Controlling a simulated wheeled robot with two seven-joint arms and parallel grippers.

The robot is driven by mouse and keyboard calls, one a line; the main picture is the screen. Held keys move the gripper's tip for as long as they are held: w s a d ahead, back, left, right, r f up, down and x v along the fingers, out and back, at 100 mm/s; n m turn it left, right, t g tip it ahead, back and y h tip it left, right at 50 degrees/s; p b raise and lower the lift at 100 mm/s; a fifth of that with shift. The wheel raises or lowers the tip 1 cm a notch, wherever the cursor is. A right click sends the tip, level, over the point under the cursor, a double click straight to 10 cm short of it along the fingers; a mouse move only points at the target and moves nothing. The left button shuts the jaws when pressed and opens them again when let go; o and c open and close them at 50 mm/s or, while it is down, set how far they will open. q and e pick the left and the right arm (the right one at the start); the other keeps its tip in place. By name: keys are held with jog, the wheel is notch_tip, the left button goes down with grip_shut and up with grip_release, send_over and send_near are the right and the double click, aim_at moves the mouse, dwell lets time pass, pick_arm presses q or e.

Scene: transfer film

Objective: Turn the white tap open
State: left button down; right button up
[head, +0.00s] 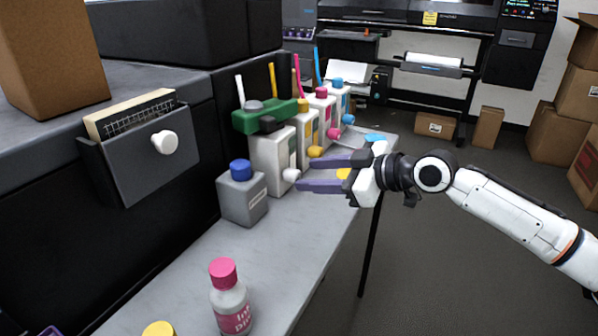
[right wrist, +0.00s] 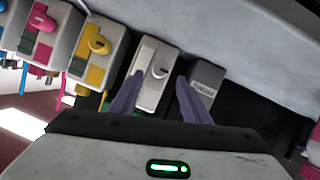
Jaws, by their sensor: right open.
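The white tap (head: 291,174) sticks out from the front of a white ink tank (head: 272,158) on the grey shelf. My right gripper (head: 301,173) is open, with its two purple fingers pointing at the tap. In the right wrist view, the white tap (right wrist: 160,69) lies between the two spread fingertips (right wrist: 161,77). I cannot tell whether either finger touches it. A small purple and dark piece (head: 47,331) at the bottom left corner of the head view looks like part of my left gripper; its jaws are hidden.
Tanks with yellow (head: 303,133), pink and blue taps stand behind the white one. A grey canister (head: 241,192) with a blue cap stands just left of the white tap. A pink-capped bottle (head: 231,305) stands near the front. The shelf (head: 285,235) between them is clear.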

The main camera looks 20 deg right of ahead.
aim_at(298, 175)
jog(key=x, duration=0.3)
jog(key=shift+w+a+f, duration=0.15)
jog(key=shift+w+a, duration=0.05)
jog(key=shift+w, duration=0.05)
jog(key=shift+w+a+f, duration=0.15)
jog(key=shift+w, duration=0.15)
jog(key=c, duration=1)
pick_arm(q)
jog(key=shift+w+a+r, duration=0.1)
jog(key=shift+w+r, duration=0.15)
jog(key=shift+w, duration=0.15)
pick_arm(e)
jog(key=shift+c, duration=0.2)
